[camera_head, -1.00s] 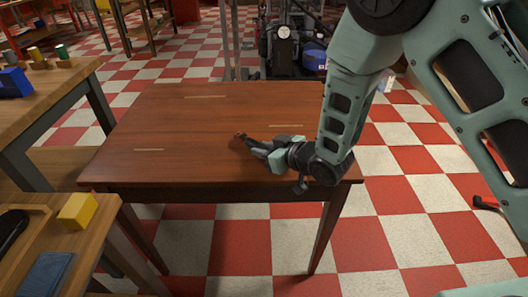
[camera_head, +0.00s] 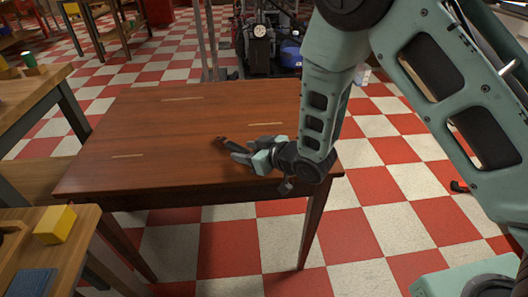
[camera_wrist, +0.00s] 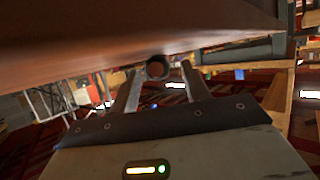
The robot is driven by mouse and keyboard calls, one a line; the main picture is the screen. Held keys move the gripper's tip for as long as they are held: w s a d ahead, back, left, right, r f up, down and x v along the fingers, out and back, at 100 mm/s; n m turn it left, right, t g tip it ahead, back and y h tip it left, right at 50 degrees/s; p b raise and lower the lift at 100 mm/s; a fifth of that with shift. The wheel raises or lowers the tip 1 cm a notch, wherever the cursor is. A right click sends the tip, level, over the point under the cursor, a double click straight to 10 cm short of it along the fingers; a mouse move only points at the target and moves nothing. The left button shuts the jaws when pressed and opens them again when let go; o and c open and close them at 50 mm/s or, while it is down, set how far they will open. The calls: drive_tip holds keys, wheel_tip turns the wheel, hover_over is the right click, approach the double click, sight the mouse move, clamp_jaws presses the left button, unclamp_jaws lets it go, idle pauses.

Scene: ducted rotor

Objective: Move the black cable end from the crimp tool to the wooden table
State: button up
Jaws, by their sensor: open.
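The wooden table (camera_head: 130,120) is a reddish-brown top in the middle of the head view. It fills the upper part of the wrist view (camera_wrist: 110,28). My gripper (camera_head: 230,147) is low over the table's front right part. Its fingers are apart in the wrist view (camera_wrist: 160,82). The black cable end (camera_wrist: 157,68) shows as a dark round end between and just beyond the fingertips, close against the tabletop. It is a small dark piece at the fingertips in the head view (camera_head: 218,140). I cannot make out the crimp tool.
Pale strips (camera_head: 127,156) lie on the otherwise clear tabletop. A lower wooden bench at the left holds a yellow block (camera_head: 54,224) and a blue pad (camera_head: 33,282). Another bench (camera_head: 35,98) stands behind it. Equipment (camera_head: 262,40) stands on the checkered floor behind the table.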

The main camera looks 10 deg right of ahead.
drive_tip(key=v, duration=1.1)
drive_tip(key=shift+s+a+r+h, duration=0.15)
drive_tip(key=shift+r+h, duration=0.1)
drive_tip(key=shift+h, duration=0.15)
drive_tip(key=s+d+r+g+h, duration=0.1)
drive_tip(key=s+r+g+h, duration=0.1)
drive_tip(key=s, duration=0.6)
drive_tip(key=s+d+r+g+h, duration=0.1)
drive_tip(key=s+r+g+h, duration=0.2)
drive_tip(key=s, duration=0.4)
drive_tip(key=s+d+r+m+g+h, duration=0.1)
drive_tip(key=s+r+g, duration=0.3)
drive_tip(key=s, duration=0.4)
drive_tip(key=shift+s+d+g+h, duration=0.3)
drive_tip(key=shift+d+g+h, duration=0.1)
drive_tip(key=shift+h, duration=0.5)
drive_tip(key=shift+r, duration=0.15)
wheel_tip(320, 180, up, 15)
drive_tip(key=p, duration=1.5)
drive_tip(key=shift+c, duration=0.4)
